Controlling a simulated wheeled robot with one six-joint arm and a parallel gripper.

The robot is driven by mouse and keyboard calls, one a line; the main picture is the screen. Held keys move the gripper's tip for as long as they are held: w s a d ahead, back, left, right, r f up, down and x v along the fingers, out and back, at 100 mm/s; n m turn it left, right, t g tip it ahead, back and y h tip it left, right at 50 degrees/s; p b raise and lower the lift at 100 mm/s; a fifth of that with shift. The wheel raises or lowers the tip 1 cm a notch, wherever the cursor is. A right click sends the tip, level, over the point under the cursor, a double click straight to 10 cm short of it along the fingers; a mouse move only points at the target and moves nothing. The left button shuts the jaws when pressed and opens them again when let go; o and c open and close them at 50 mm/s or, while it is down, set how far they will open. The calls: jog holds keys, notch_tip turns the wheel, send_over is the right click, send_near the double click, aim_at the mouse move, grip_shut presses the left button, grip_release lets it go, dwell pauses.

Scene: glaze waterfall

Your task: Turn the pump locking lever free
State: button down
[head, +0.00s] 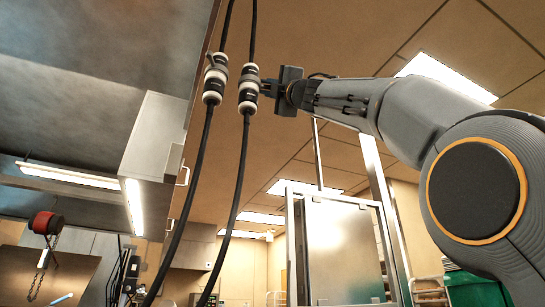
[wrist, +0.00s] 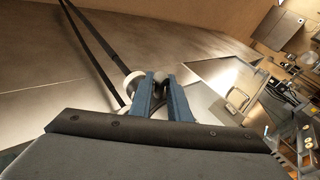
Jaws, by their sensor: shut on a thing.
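Two black hoses hang side by side in the head view, each with a white-and-black coupling: a left coupling (head: 215,80) and a right coupling (head: 248,90). The left one has a small lever at its upper side. My gripper (head: 266,88) reaches in from the right and is shut at the right side of the right coupling. In the wrist view my blue fingers (wrist: 161,92) close on a small dark part, apparently the pump locking lever (wrist: 160,77). The white end of the coupling (wrist: 134,83) shows just left of them. The fingers hide most of the lever, so its angle cannot be told.
A large grey metal hood (head: 70,90) with a strip light is at the left. A red-and-black hoist (head: 46,222) with a chain hangs below it. A metal-framed cabinet (head: 340,250) stands below my arm. Open air lies between the hoses and the cabinet.

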jog(key=shift+s+r, duration=0.1)
jog(key=c, duration=1.8)
grip_release()
jog(key=shift+o, duration=0.2)
jog(key=b+v, duration=0.6)
jog(key=v, duration=0.2)
jog(key=shift+a, duration=0.1)
